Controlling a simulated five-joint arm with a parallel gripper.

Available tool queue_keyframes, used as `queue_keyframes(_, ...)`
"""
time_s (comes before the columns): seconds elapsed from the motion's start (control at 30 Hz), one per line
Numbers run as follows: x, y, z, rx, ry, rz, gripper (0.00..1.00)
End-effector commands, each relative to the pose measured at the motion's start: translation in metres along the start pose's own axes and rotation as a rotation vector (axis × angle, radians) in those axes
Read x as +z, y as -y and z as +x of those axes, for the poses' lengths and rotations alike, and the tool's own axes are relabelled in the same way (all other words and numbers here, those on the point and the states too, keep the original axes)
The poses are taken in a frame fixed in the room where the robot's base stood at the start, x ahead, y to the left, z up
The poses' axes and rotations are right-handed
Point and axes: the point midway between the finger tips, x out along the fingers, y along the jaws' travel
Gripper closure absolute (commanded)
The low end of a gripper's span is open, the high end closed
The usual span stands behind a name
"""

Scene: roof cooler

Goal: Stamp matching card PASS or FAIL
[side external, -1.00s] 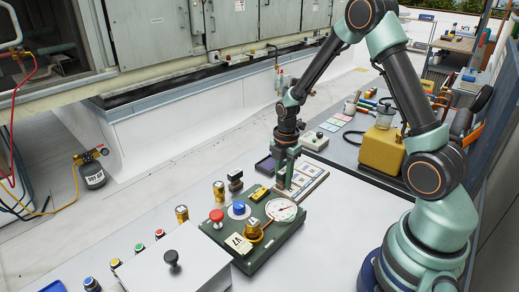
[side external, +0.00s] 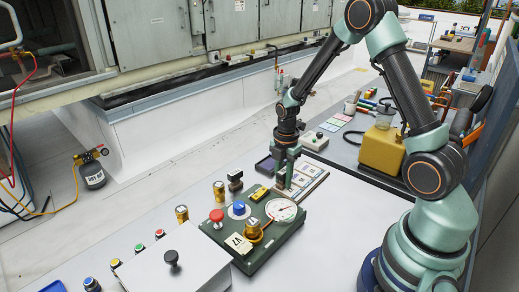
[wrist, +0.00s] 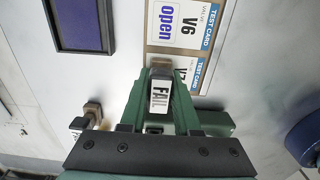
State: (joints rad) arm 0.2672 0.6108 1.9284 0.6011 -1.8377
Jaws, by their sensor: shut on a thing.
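My gripper (side external: 284,180) is shut on a stamp with a white FAIL label (wrist: 159,96), seen between the fingers in the wrist view. It is over the near-left part of the card board (side external: 318,180). In the wrist view, a test card reading VALVE V6 "open" (wrist: 181,24) lies ahead; a second test card (wrist: 200,72) is partly hidden behind the stamp. Whether the stamp touches it I cannot tell. The dark blue ink pad (wrist: 80,24) is at upper left. Another stamp (side external: 235,181) stands left of the pad; its label is unreadable.
A green test rig (side external: 265,248) with a dial gauge (side external: 281,210), a brass valve and a tag stands close in front of the gripper. A white box with a black knob (side external: 180,268) is at front left. A yellow container (side external: 381,150) is at back right.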

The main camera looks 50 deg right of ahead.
Motion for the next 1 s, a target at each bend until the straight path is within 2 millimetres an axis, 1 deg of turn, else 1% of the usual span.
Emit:
queue_keyframes(0.03, 0.0, 0.0, 0.001, 0.0, 0.0, 0.0, 1.0)
queue_keyframes(0.13, 0.0, 0.0, -0.005, 0.001, 0.0, 0.0, 1.0)
queue_keyframes(0.8, 0.0, 0.0, -0.065, 0.002, 0.0, 0.0, 1.0)
queue_keyframes(1.0, 0.0, 0.0, -0.07, -0.001, 0.0, 0.0, 1.0)
